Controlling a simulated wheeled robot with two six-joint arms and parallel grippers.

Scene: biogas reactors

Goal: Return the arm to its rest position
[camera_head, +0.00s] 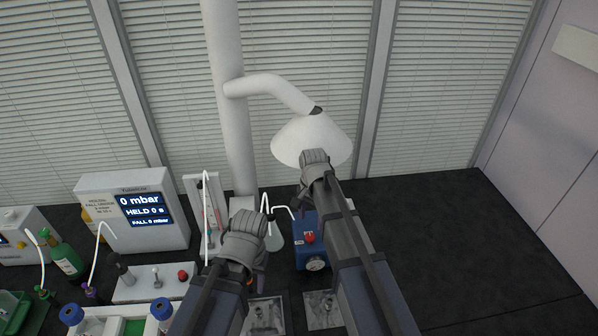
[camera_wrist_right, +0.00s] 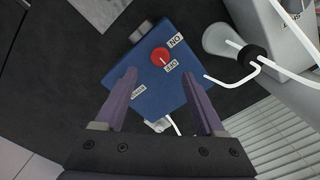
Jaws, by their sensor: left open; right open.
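My left gripper (camera_head: 254,268) is in the lower middle of the head view, over the bench; its fingers are mostly hidden behind its own wrist. My right gripper (camera_head: 304,204) is further right and higher, beside the blue box; its fingers are largely hidden there too. In the right wrist view the right gripper (camera_wrist_right: 165,95) shows two purple fingers well apart with nothing between them. The blue box (camera_head: 304,256) with a red knob lies beyond those fingers. The box also shows in the right wrist view (camera_wrist_right: 150,65), its knob marked ON and OFF.
A white extraction hood (camera_head: 312,140) hangs close above my right gripper. A display unit (camera_head: 145,215) reading 0 mbar, a green bottle (camera_head: 65,258) and a rack with blue-capped bottles (camera_head: 120,322) stand at left. The dark bench (camera_head: 460,240) is clear at right.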

